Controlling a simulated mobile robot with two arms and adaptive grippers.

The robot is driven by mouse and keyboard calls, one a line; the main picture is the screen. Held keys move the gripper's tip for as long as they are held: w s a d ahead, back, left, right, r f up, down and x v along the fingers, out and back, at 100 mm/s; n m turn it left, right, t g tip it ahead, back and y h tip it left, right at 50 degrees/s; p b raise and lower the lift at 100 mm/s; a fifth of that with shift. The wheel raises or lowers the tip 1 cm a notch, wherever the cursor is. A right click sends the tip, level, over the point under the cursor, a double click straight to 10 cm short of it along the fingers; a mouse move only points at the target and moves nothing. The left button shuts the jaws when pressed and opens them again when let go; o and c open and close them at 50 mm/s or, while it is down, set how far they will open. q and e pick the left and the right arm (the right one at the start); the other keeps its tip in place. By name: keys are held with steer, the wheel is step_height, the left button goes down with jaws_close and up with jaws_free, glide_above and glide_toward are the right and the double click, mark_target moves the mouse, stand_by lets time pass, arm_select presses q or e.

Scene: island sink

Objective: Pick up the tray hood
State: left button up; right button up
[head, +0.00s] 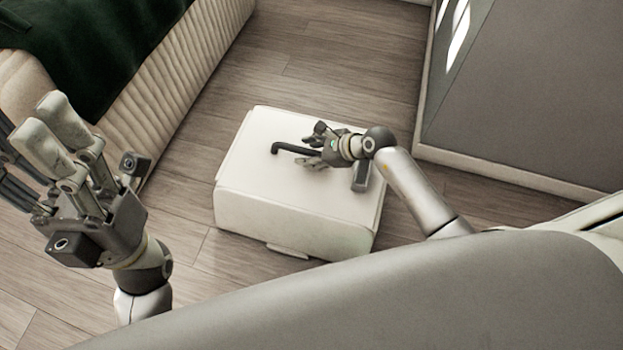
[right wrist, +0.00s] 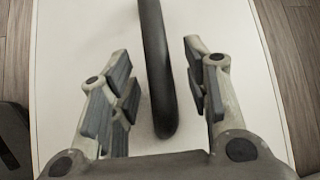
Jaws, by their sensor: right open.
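The tray hood (head: 245,180) is a white, box-like cover with a dark bar handle (head: 288,149) on top. It sits upright on the floor, in the middle of the head view. My right gripper (head: 314,147) is just over its top at the handle. In the right wrist view, my open right fingers (right wrist: 158,58) stand on either side of the dark handle (right wrist: 154,70), with visible gaps. The white top (right wrist: 220,25) shows behind them. My left gripper (head: 30,150) is raised at the left of the head view, open and empty, away from the hood.
A ribbed cream piece of furniture (head: 205,65) with dark green cloth (head: 90,45) stands at the upper left. A grey panel (head: 540,100) with a white base is at the right. Wooden floor (head: 330,60) is clear behind and left of the hood.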

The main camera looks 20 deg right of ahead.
steer(key=shift+c, duration=0.2)
jaws_close()
steer(key=shift+w+r, duration=0.15)
steer(key=shift+r, duration=0.05)
